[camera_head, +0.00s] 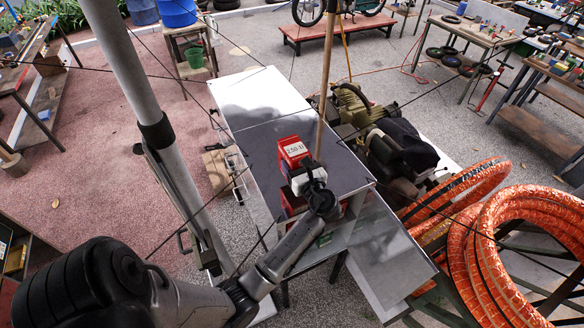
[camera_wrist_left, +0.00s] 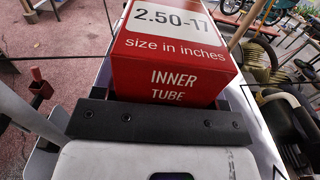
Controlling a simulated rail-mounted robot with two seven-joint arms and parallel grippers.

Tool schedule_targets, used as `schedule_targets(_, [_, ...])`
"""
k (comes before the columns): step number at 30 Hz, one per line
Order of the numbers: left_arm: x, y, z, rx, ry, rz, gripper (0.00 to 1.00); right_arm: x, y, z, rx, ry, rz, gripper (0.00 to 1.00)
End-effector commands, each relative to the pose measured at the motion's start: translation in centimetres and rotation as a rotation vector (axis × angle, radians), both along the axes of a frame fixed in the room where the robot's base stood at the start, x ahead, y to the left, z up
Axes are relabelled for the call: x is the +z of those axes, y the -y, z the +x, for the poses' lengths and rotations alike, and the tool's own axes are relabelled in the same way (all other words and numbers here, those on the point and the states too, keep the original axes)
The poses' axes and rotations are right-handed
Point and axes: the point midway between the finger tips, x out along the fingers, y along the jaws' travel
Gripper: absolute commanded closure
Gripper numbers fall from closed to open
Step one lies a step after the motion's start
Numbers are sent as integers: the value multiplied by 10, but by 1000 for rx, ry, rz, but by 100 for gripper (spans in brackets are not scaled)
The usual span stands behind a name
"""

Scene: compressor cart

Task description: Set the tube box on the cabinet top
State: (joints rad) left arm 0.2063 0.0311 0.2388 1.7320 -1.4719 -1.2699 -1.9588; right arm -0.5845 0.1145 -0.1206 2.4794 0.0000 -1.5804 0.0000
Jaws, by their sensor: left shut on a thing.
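The tube box (camera_head: 294,149) is red with a white label and shows in front of my left gripper (camera_head: 303,172) in the head view. In the left wrist view the box (camera_wrist_left: 178,65) fills the upper middle, printed "2.50-17", "size in inches" and "INNER TUBE". My left gripper is shut on it; the fingertips are mostly hidden. The cabinet top (camera_head: 258,93) is pale at the far end and dark grey nearer. The box appears over the dark part; I cannot tell whether it touches. My right gripper is not in view.
More red boxes (camera_head: 291,204) show below the gripper, at the cabinet's near side. A wooden pole (camera_head: 326,75) rises just right of the box. The compressor (camera_head: 385,140) and orange hose coils (camera_head: 490,230) are to the right. The far pale end of the top is clear.

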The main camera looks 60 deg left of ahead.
Motion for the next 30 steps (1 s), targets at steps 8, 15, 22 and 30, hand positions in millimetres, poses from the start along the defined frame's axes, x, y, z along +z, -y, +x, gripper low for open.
schedule_targets(8, [-10,-16,-6,0,0,0,67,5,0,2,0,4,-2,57])
schedule_targets(15, [-37,-17,-6,0,-4,0,67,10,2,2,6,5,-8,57])
schedule_targets(22, [-50,-16,-6,0,1,0,67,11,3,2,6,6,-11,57])
schedule_targets(30, [-51,-16,-6,0,1,0,67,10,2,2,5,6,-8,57])
